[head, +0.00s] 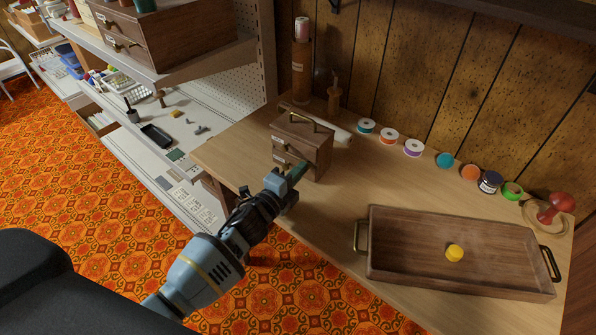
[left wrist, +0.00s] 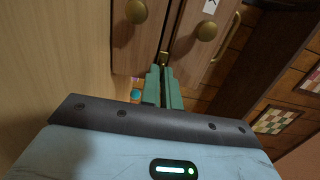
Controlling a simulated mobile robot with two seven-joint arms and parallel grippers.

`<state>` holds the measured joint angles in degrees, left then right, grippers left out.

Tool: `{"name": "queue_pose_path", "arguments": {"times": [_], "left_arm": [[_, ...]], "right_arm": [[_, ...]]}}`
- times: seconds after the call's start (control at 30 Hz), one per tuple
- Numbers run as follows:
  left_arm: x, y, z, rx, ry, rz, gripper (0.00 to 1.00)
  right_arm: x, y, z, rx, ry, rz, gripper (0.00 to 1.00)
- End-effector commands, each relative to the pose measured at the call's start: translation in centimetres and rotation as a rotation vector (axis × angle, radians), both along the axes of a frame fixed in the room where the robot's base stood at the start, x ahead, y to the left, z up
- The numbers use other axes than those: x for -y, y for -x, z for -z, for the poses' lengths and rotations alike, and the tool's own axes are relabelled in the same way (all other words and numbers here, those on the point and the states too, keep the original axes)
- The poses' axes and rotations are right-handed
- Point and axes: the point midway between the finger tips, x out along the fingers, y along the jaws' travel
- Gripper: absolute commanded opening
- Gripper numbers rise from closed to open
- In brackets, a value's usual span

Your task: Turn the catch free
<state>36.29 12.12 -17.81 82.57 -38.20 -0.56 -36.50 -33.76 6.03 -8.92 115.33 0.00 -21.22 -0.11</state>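A small wooden cabinet (head: 305,140) with a brass handle on top stands on the workbench. In the left wrist view two round brass knobs, one left (left wrist: 136,12) and one right (left wrist: 207,30), show on its wooden fronts (left wrist: 180,35). The small brass catch (left wrist: 163,57) sits at the seam between them. My left gripper (head: 297,171) is at the cabinet's front. In the left wrist view its green fingers (left wrist: 162,72) are close together, with the catch at and between their tips. The tips partly hide the catch. My right gripper is in neither view.
A wooden tray (head: 410,220) holding a yellow round piece (head: 454,253) lies to the right on the bench. Several thread spools and a jar (head: 490,182) line the wall. A white roll (head: 330,128) lies behind the cabinet. Shelving stands to the left.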

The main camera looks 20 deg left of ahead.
Motion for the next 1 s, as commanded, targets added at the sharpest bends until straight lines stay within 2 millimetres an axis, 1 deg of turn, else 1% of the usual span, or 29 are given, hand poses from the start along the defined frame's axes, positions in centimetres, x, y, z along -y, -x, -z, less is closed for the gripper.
{"name": "queue_pose_path", "arguments": {"times": [0.43, 0.5, 0.6, 0.63, 0.87, 1.0], "left_arm": [[0.01, -0.01, -0.01, -0.003, 0.011, 0.000, 0.00], [0.01, -0.01, -0.01, -0.003, 0.011, 0.000, 0.12], [0.01, -0.01, -0.01, -0.003, 0.010, 0.000, 0.25], [0.01, -0.01, -0.01, -0.003, 0.010, 0.000, 0.26], [-0.01, 0.02, 0.00, -0.002, 0.009, 0.000, 0.26], [-0.22, 0.69, 0.11, -0.004, 0.008, 0.000, 0.26]], "right_arm": [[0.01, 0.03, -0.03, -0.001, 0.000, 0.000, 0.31], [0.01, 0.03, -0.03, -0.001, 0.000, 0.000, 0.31], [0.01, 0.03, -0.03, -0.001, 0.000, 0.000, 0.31], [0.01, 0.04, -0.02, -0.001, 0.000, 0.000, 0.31], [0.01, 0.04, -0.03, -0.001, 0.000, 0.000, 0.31], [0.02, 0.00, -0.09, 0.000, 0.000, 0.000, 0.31]]}}
